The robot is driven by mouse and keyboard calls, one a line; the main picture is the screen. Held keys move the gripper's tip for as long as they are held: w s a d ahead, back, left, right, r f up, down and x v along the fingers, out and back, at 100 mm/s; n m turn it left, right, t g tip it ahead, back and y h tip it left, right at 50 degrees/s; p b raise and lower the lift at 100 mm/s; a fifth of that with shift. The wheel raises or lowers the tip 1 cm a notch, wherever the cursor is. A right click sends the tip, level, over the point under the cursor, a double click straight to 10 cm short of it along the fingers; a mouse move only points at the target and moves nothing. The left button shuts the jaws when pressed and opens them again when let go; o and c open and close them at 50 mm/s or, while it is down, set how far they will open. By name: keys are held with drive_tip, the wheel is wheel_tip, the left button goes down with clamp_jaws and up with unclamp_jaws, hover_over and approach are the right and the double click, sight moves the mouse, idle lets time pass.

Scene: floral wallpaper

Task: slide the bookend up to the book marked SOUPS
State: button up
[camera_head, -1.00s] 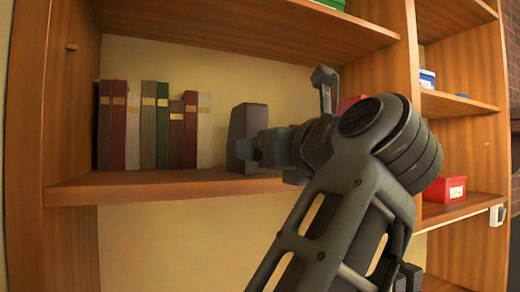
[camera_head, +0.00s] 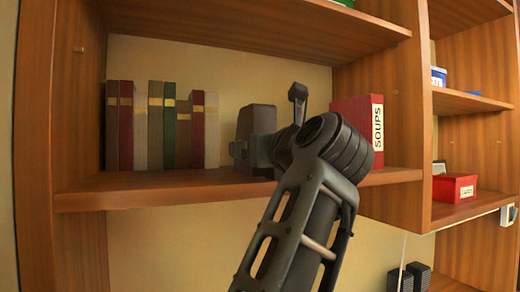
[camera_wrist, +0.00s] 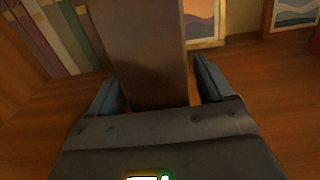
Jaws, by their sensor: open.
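The bookend (camera_head: 257,119), a dark upright block, stands on the middle shelf just right of a row of books. My gripper (camera_head: 248,150) is at the bookend from its right and front. In the wrist view the bookend (camera_wrist: 140,45) rises between the two open fingers of my gripper (camera_wrist: 155,78), with a small gap visible at the right finger; contact on the left is unclear. The red book marked SOUPS (camera_head: 345,108) stands at the right end of the same shelf, its white label facing out. My arm hides part of it and the shelf before it.
The row of several books (camera_head: 160,125) fills the left of the shelf (camera_head: 150,190). A wooden upright (camera_head: 405,110) bounds it on the right. Framed pictures (camera_wrist: 203,22) show behind in the wrist view. A red box (camera_head: 454,188) sits in the right bay.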

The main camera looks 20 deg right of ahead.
drive_tip(key=shift+c, duration=0.4)
clamp_jaws()
drive_tip(key=shift+d, duration=0.1)
drive_tip(key=shift+d+p, duration=1.2)
drive_tip(key=shift+d, duration=8)
drive_tip(key=shift+o, duration=0.8)
unclamp_jaws()
